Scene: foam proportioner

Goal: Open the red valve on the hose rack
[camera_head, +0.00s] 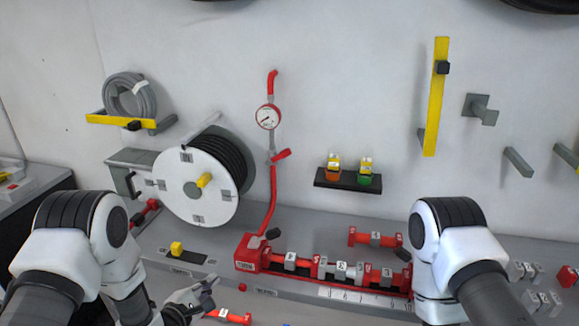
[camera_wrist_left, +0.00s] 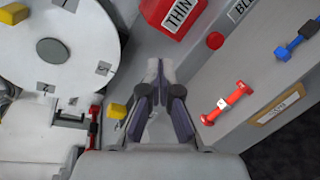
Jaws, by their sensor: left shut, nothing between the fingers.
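The hose reel (camera_head: 190,203) has a white disc face, a yellow knob and black hose, and stands left of centre against the wall. A red valve-like fitting (camera_head: 147,212) sits low at its left, partly behind my left arm; a red fitting (camera_wrist_left: 94,115) also shows beside the disc in the left wrist view. Another red lever (camera_head: 281,155) sits on the red pipe under the gauge. My left gripper (camera_head: 208,290) is low in front of the bench, apart from these; its fingers (camera_wrist_left: 160,85) are shut and empty. My right gripper is out of view.
A red unit (camera_head: 250,255) with a row of fittings runs along the bench. A yellow knob (camera_head: 177,248) stands in front of the reel. A small shelf (camera_head: 347,182) holds two bottles. A coiled grey hose (camera_head: 130,97) hangs at upper left.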

